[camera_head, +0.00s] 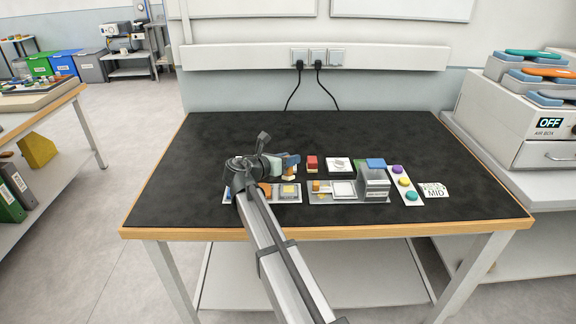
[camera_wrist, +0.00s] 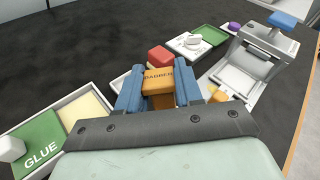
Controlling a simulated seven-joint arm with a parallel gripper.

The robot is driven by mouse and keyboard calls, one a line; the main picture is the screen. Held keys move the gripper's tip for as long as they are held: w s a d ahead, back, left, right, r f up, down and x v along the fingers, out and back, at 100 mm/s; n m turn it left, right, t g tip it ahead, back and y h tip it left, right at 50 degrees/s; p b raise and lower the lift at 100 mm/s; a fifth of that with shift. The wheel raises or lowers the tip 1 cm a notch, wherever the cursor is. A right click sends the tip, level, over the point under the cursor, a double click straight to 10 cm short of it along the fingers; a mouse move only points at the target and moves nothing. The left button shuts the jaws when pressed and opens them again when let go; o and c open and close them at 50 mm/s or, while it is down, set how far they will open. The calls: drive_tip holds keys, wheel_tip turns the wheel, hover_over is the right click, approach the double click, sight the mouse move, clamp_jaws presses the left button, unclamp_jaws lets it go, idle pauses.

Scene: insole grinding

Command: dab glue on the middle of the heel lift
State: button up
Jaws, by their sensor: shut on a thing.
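My gripper (camera_wrist: 158,88) has its blue fingers shut on an orange block marked DABBER (camera_wrist: 158,77). In the head view my gripper (camera_head: 288,161) is over the table, behind the left tray, with the dabber under its fingers. The glue tray (camera_wrist: 98,97) is at left in the wrist view, with a green GLUE panel (camera_wrist: 38,146), a white block and a cream pad. The dabber's lower end is partly hidden.
A red block (camera_head: 312,162) stands right of my gripper. A grey press with a blue top (camera_head: 376,163) stands right of centre. Beyond it are a strip with coloured knobs (camera_head: 398,170) and a MID card (camera_head: 434,190). The back of the black table (camera_head: 230,130) is clear.

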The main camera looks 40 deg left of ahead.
drive_tip(key=shift+r, duration=3.65)
drive_tip(key=shift+d, duration=0.1)
